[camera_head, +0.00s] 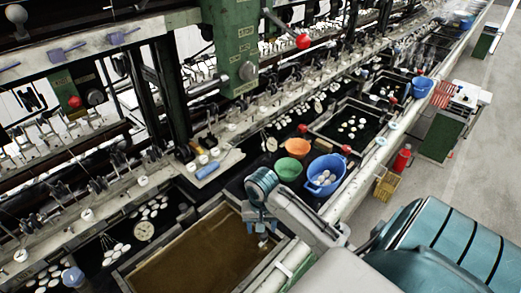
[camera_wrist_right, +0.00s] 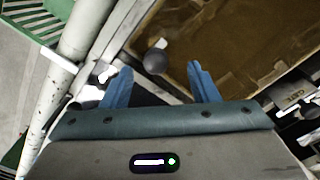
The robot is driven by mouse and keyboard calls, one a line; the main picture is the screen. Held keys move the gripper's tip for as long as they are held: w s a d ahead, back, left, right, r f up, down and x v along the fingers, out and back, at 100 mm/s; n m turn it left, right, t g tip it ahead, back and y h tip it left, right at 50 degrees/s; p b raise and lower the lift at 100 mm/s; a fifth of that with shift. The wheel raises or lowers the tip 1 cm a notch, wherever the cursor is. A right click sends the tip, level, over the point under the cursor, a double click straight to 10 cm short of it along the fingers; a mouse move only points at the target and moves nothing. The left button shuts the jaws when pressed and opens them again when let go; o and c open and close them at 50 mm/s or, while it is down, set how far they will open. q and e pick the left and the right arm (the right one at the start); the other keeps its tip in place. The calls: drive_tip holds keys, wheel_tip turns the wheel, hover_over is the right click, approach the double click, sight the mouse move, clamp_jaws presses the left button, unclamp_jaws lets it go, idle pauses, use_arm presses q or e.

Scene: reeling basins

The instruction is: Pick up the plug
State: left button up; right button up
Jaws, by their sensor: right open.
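A dark grey round knob (camera_wrist_right: 155,61), which looks like the plug, shows in the right wrist view at the edge of the brown basin (camera_wrist_right: 236,30). A small white piece (camera_wrist_right: 160,43) shows just beyond it. My right gripper (camera_wrist_right: 160,72) is open, its two blue fingers on either side of the knob in the picture. I cannot tell how far below the fingers the knob is. In the head view my right gripper (camera_head: 261,229) hangs over the right edge of the brown basin (camera_head: 190,262) and hides the knob. My left gripper is not in view.
A blue bowl (camera_head: 326,174) with pale cocoons, a green bowl (camera_head: 288,168) and an orange bowl (camera_head: 298,147) stand behind my right gripper. A long pale pipe (camera_head: 345,198) runs along the basins' front. A red extinguisher (camera_head: 403,158) and yellow crate (camera_head: 388,186) stand on the floor.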

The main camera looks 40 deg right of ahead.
sight(263, 236)
drive_tip(key=shift+s+f, duration=0.35)
drive_tip(key=shift+f, duration=0.45)
drive_tip(key=shift+w+d+f, duration=0.1)
drive_tip(key=shift+f, duration=0.15)
drive_tip(key=f+p, duration=0.1)
drive_tip(key=f, duration=0.2)
drive_tip(key=f+p, duration=0.1)
drive_tip(key=shift+w+d+f+p, duration=0.2)
drive_tip(key=shift+w+d+p, duration=0.1)
drive_tip(key=shift+d, duration=0.05)
drive_tip(key=shift+f, duration=0.35)
drive_tip(key=shift+c, duration=0.4)
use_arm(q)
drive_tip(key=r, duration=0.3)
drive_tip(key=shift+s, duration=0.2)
use_arm(e)
drive_tip(key=c, duration=0.8)
